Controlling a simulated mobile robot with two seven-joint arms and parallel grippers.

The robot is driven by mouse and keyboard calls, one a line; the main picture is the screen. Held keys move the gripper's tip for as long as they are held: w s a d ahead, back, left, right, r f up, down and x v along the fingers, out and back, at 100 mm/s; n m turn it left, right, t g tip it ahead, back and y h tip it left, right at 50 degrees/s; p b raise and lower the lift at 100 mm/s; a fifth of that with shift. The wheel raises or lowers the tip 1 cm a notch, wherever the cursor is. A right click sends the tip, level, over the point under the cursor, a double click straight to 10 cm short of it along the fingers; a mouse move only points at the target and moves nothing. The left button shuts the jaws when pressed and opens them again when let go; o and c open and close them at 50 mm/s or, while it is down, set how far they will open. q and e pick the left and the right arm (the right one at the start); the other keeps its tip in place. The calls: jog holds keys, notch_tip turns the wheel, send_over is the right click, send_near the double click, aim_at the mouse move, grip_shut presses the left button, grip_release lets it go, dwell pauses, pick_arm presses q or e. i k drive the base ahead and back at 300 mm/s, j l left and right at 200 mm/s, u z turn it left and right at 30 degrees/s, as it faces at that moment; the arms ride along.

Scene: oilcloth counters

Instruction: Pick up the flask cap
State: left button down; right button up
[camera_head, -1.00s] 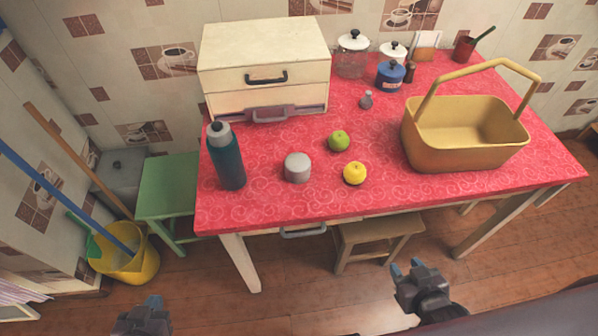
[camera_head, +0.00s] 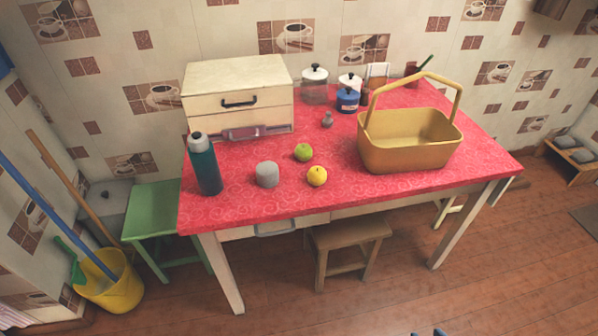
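A grey, rounded cylinder (camera_head: 267,174), which looks like the flask cap, stands on the red oilcloth near the table's front edge. The teal flask (camera_head: 205,168) stands upright to its left, with a grey top on it. My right gripper (camera_head: 427,333) shows only as two fingertips at the bottom edge, apart from each other with nothing seen between them. It is well in front of the table and far from the cap. My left gripper is out of view.
A green apple (camera_head: 303,152) and a yellow apple (camera_head: 317,176) lie right of the cap. A yellow basket (camera_head: 410,155) stands further right. A cream drawer box (camera_head: 238,98) is behind. A green stool (camera_head: 152,212) and a wooden stool (camera_head: 347,235) stand low by the table.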

aim_at(267, 173)
jog(key=j+z, duration=0.15)
jog(key=z, duration=0.3)
jog(key=i+j+z, duration=0.1)
jog(key=z, duration=0.35)
jog(key=i+j, duration=0.1)
jog(key=j, duration=1.65)
